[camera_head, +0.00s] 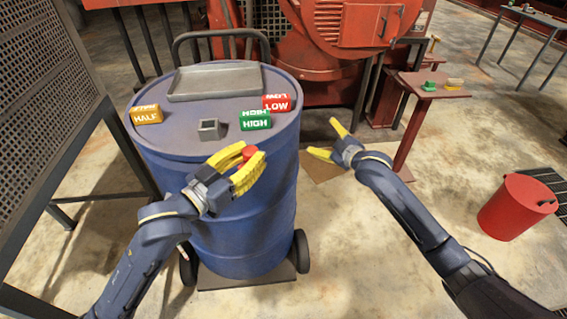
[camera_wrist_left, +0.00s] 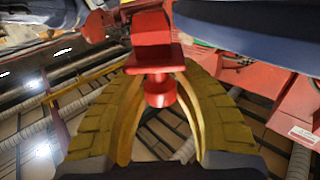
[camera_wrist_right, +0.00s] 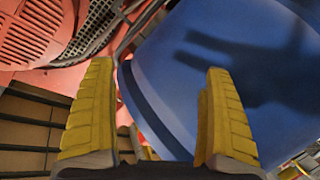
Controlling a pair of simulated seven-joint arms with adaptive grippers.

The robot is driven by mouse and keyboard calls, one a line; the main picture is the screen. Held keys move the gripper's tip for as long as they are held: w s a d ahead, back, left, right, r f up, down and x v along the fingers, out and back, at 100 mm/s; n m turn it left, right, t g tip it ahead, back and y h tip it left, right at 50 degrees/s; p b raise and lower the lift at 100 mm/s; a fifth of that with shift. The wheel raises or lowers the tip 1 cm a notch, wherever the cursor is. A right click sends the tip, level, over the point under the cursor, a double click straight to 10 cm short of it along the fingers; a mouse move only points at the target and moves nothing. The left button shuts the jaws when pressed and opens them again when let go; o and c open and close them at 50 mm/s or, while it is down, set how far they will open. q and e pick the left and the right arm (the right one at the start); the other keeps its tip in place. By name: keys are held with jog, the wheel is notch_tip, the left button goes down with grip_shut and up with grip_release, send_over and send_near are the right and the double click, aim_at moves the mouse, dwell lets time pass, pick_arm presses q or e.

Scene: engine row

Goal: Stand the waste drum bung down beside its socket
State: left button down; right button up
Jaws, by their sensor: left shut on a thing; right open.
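My left gripper (camera_head: 248,155) is shut on the red waste drum bung (camera_head: 250,152), just off the near rim of the blue drum. In the left wrist view the bung (camera_wrist_left: 152,56) shows a blocky body, a wider flange and a round knob between the yellow fingers. A small grey square socket (camera_head: 209,129) with an open top stands on the drum top, behind and left of the held bung. My right gripper (camera_head: 325,141) is open and empty, off the drum's right side. In the right wrist view nothing lies between its fingers (camera_wrist_right: 160,85).
The blue drum (camera_head: 240,205) carries an orange HALF block (camera_head: 146,116), a green HIGH block (camera_head: 255,121), a red LOW block (camera_head: 277,103) and a grey tray (camera_head: 213,95). Bare drum top surrounds the socket. A red bucket (camera_head: 516,208) stands on the floor at right.

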jog(key=s+a+r+n+y, duration=0.1)
jog(key=s+a+r, duration=0.1)
jog(key=r, duration=0.1)
jog(key=s+a+r+n+y, duration=0.1)
jog(key=a+r, duration=0.1)
jog(key=r, duration=0.2)
jog(key=s+a+r+n+y, duration=0.1)
jog(key=s+a+r+n, duration=0.1)
jog(key=r, duration=0.1)
jog(key=shift+s+a+r+g, duration=0.15)
jog(key=shift+s+r+g, duration=0.15)
jog(key=shift+r+g, duration=0.1)
jog(key=s+a+r+n+g+y, duration=0.1)
jog(key=s+a+r+n+g, duration=0.2)
jog(key=s, duration=0.4)
jog(key=s+a+r+n+g+y, duration=0.1)
jog(key=s+a+n, duration=0.25)
jog(key=s, duration=0.45)
jog(key=s+a+r+n+g+y, duration=0.1)
jog(key=s+a+r+n+g, duration=0.1)
jog(key=s+n, duration=0.4)
jog(key=shift+d+f+x, duration=0.1)
jog(key=shift+f+x, duration=0.15)
jog(key=shift+x, duration=0.95)
jog(key=shift+d+f+x, duration=0.1)
jog(key=shift+f+x, duration=0.15)
jog(key=shift+x, duration=1)
jog(key=shift+f+x, duration=0.25)
jog(key=shift+x, duration=0.95)
jog(key=shift+s, duration=0.15)
